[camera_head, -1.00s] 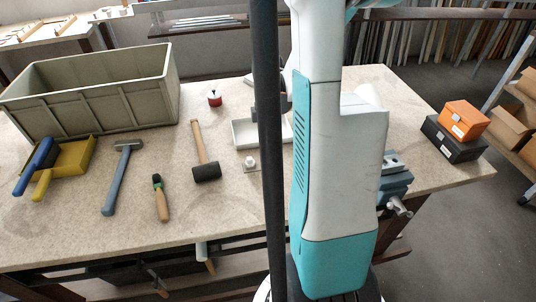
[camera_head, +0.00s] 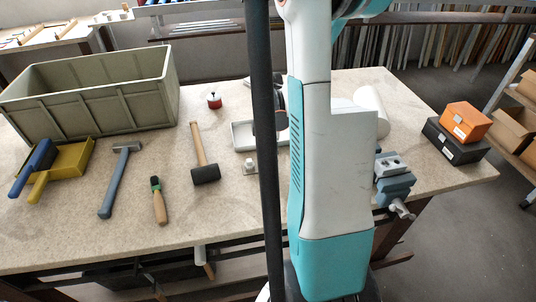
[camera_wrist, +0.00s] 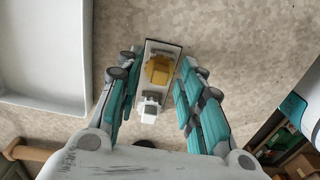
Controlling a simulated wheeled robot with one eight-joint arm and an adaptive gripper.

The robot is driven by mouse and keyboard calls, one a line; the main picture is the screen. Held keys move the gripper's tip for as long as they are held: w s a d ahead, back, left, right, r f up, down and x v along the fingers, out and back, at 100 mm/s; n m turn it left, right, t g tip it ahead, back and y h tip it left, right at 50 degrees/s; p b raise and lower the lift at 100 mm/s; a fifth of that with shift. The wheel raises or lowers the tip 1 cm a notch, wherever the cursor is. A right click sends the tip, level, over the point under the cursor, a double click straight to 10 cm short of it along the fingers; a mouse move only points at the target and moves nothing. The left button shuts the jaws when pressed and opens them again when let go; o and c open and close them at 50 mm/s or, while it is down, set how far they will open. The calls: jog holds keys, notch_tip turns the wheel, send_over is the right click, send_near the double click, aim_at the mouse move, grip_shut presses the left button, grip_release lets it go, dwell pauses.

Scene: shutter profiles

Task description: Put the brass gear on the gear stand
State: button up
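In the wrist view a brass-coloured piece (camera_wrist: 160,69), which looks like the brass gear, lies over a small pale plate (camera_wrist: 166,47). A white block-like part (camera_wrist: 150,108) is at the plate's near end. My gripper (camera_wrist: 158,68) is open, with one finger on each side of the plate and visible gaps to the brass piece. I cannot tell how high the fingers are above it. In the head view a small base with a pale knob (camera_head: 249,167), possibly the gear stand, is on the table in front of the white tray. My column and arm hide most of my gripper there.
The white tray (camera_head: 243,136) also shows in the wrist view (camera_wrist: 85,55). A mallet (camera_head: 205,172) lies left of the knobbed base. A grey vise (camera_head: 394,182) is at the table's right edge. A large crate (camera_head: 95,110) fills the back left. A red-topped item (camera_head: 214,100) stands behind.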

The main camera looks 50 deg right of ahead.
notch_tip(320, 180, up, 12)
jog(key=p, duration=0.4)
jog(key=shift+r, duration=0.15)
jog(key=shift+w, duration=0.1)
